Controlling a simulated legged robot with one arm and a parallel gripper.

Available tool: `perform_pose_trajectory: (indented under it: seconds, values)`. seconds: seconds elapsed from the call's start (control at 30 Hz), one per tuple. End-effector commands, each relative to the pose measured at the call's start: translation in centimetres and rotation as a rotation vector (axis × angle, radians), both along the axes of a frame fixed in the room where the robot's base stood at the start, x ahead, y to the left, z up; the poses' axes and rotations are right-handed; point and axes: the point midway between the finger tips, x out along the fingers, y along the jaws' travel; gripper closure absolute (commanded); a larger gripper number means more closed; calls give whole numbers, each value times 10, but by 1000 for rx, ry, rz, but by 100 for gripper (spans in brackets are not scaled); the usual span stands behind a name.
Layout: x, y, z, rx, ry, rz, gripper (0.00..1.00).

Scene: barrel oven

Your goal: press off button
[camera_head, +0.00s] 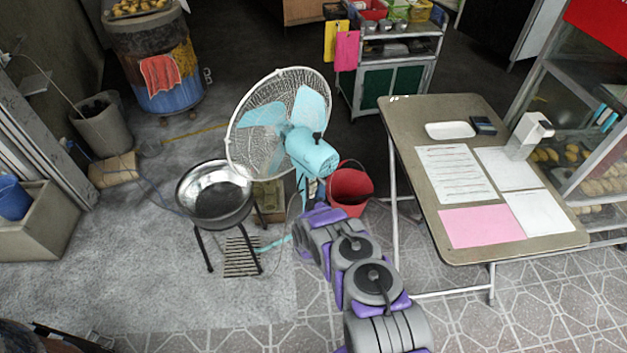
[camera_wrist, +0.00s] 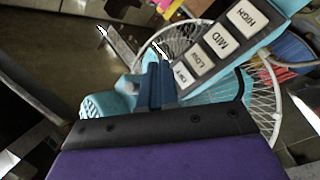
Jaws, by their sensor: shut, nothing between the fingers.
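The light-blue fan (camera_head: 312,152) stands left of the table, with a round white cage. In the wrist view its button panel (camera_wrist: 238,62) is tilted and carries a row of pale buttons: HIGH (camera_wrist: 250,18), MID (camera_wrist: 222,42), LOW (camera_wrist: 201,62) and the OFF button (camera_wrist: 182,76) at the lower left end. My gripper (camera_wrist: 158,70) is shut and empty. Its fingertips appear just left of the OFF button in the picture; I cannot tell whether they touch it. In the head view my purple and grey arm reaches toward the fan's lower part, and the buttons cannot be made out.
A red bucket (camera_head: 350,188) stands beside my arm. A metal bowl on a black stand (camera_head: 214,195) is left of the fan. A table (camera_head: 405,125) with papers is on the right. A barrel oven (camera_head: 152,65) stands at the back left.

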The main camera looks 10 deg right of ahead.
Motion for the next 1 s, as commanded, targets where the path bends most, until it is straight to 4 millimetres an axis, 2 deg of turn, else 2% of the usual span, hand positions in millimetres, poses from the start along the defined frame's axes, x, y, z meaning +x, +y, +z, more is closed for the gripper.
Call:
perform_pose_trajectory:
  seconds: [0.4, 1.0]
  values:
    - [-32, -15, 1, 0, 1, 1, 100]
    - [-33, -16, 1, 0, -2, 1, 100]
